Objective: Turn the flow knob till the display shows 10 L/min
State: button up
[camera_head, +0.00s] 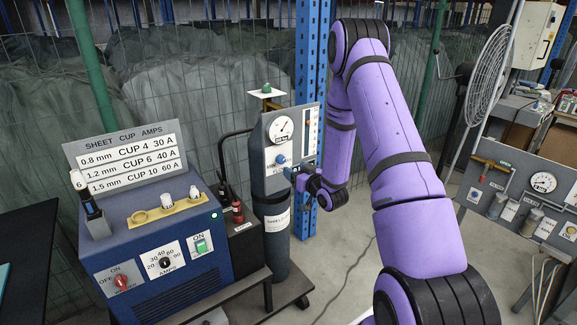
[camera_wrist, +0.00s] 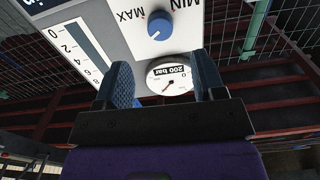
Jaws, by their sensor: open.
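The flow knob (camera_head: 281,159) is a small blue knob on the grey panel (camera_head: 272,152) at the gas cylinder. In the wrist view the blue knob (camera_wrist: 159,27) shows close up, turned over, between MIN and MAX lettering. The display looks like an upright tube scale (camera_head: 307,120) at the panel's right; in the wrist view its scale (camera_wrist: 80,48) shows 0, 2, 4 and 6. I cannot read its level. My gripper (camera_wrist: 164,72) is open and empty, fingers apart, with the knob beyond the fingertips. In the head view my gripper (camera_head: 294,174) is just below right of the knob.
A round gauge (camera_head: 281,130) sits above the knob; a 200 bar gauge (camera_wrist: 170,78) shows between my fingers. The cylinder (camera_head: 272,215) stands on a cart beside a blue welder (camera_head: 150,240). A blue post (camera_head: 310,60) stands behind. Another gauge panel (camera_head: 515,190) is at right.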

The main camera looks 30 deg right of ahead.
jog(key=shift+s, duration=1.6)
jog(key=w+a+r+g+h, duration=0.1)
jog(key=a+r+g, duration=0.25)
jog(key=r, duration=0.85)
jog(key=s+a+r+g+h, duration=0.1)
jog(key=s+a+r+g, duration=0.1)
jog(key=s+a+r, duration=0.3)
jog(key=s+a+r+g, duration=0.1)
jog(key=s+r+g, duration=0.15)
jog(key=r, duration=0.35)
jog(key=s+a+r+g, duration=0.1)
jog(key=s+a+r, duration=0.1)
jog(key=s, duration=0.7)
jog(key=s+a+r+g+y, duration=0.1)
jog(key=s+a+r+g, duration=0.1)
jog(key=s, duration=0.7)
jog(key=s+a+r+g, duration=0.1)
jog(key=s+a+r, duration=0.2)
jog(key=s, duration=0.7)
jog(key=shift+a+r+g, duration=0.25)
jog(key=shift+a+g, duration=0.15)
jog(key=shift+a, duration=0.7)
